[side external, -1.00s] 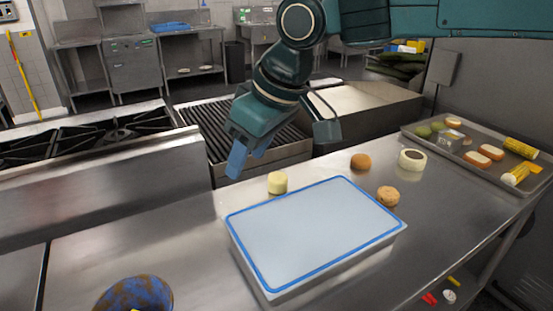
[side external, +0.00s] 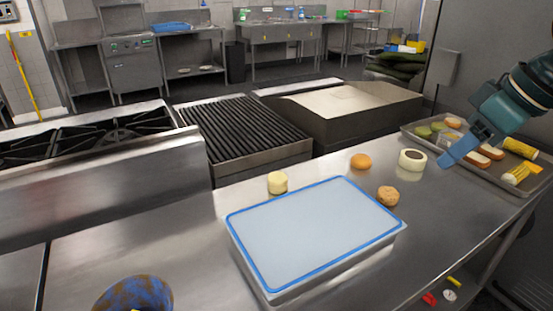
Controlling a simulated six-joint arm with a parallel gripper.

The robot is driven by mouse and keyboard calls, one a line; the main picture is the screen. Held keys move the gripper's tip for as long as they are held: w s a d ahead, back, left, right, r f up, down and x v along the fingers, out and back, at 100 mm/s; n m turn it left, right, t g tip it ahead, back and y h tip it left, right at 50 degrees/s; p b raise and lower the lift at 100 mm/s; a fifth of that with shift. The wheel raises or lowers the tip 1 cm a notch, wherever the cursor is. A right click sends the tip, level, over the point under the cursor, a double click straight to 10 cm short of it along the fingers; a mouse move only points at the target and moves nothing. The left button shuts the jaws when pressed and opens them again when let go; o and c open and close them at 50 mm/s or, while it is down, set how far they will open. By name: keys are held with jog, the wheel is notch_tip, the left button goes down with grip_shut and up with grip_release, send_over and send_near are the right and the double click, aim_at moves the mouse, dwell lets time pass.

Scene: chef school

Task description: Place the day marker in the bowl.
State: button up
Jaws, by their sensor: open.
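A bowl (side external: 135,295) with a mottled blue and brown surface stands at the bottom left, cut off by the picture's edge. A bit of yellow shows at its lower edge. My gripper (side external: 448,160) is open, just right of this ring and over the left side of the tray, pointing down and left. Nothing shows between its blue fingers.
A metal tray (side external: 443,165) holds bread, corn and green pieces at the right. A blue-rimmed lidded container (side external: 315,230) fills the counter's middle.

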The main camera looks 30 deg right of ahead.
jog(key=s+d+f+m, duration=0.1)
jog(key=s+d+f, duration=0.3)
jog(key=s, duration=0.4)
jog(key=shift+s+d+f+m+h, duration=0.3)
jog(key=shift+s+f+m+h, duration=0.1)
jog(key=shift+f, duration=0.1)
